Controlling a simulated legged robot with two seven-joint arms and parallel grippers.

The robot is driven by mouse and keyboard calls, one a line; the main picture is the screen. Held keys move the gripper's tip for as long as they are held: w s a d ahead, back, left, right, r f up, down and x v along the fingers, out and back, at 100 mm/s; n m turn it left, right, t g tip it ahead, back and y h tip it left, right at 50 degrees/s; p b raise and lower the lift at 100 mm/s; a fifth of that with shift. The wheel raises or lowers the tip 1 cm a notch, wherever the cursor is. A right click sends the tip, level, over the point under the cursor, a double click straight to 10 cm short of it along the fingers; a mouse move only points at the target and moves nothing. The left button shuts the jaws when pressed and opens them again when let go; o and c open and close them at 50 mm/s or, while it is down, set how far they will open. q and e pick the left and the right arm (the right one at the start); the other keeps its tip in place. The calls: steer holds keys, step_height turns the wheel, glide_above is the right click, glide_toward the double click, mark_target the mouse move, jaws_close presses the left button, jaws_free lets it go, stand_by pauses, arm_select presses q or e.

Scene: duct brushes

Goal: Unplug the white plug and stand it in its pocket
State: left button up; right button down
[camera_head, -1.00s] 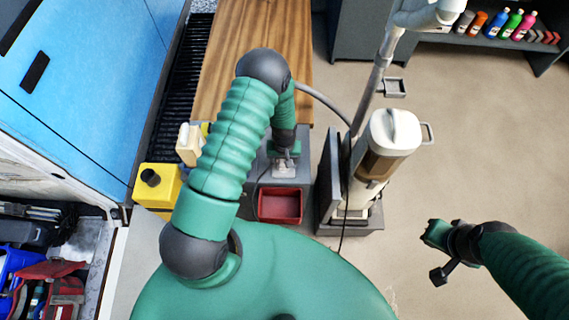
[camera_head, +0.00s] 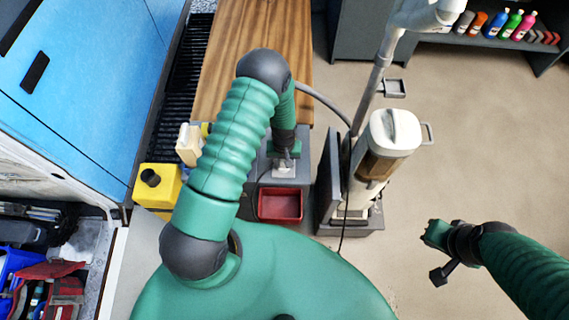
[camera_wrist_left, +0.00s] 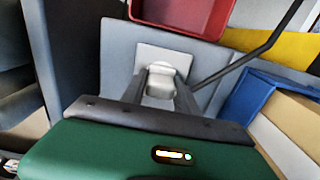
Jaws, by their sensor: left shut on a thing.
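The white plug (camera_wrist_left: 161,82) sits between the two dark fingers of my left gripper (camera_wrist_left: 160,92) in the left wrist view, and the gripper is shut on it. A pale square plate (camera_wrist_left: 147,55) on a grey surface lies right behind the plug; I cannot tell whether the plug touches it. A dark cord (camera_wrist_left: 250,57) runs from beside the plug to the upper right. In the head view my left gripper (camera_head: 284,154) points down at the plate. My right gripper (camera_head: 432,238) is over bare floor at the right, its jaws unclear. I cannot make out the pocket.
A red tray (camera_head: 280,218) lies just in front of the plate. A white and brown upright vacuum (camera_head: 392,135) stands close on the right. A yellow container (camera_head: 157,190) is at the left, and a wooden top (camera_head: 225,75) lies behind. Open floor is at the right.

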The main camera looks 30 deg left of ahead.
arm_select(q)
steer(key=shift+r, duration=0.15)
jaws_close()
steer(key=shift+r+p, duration=2.35)
steer(key=shift+r, duration=0.5)
step_height(320, 180, up, 3)
steer(key=p, duration=0.2)
steer(key=shift+p, duration=0.3)
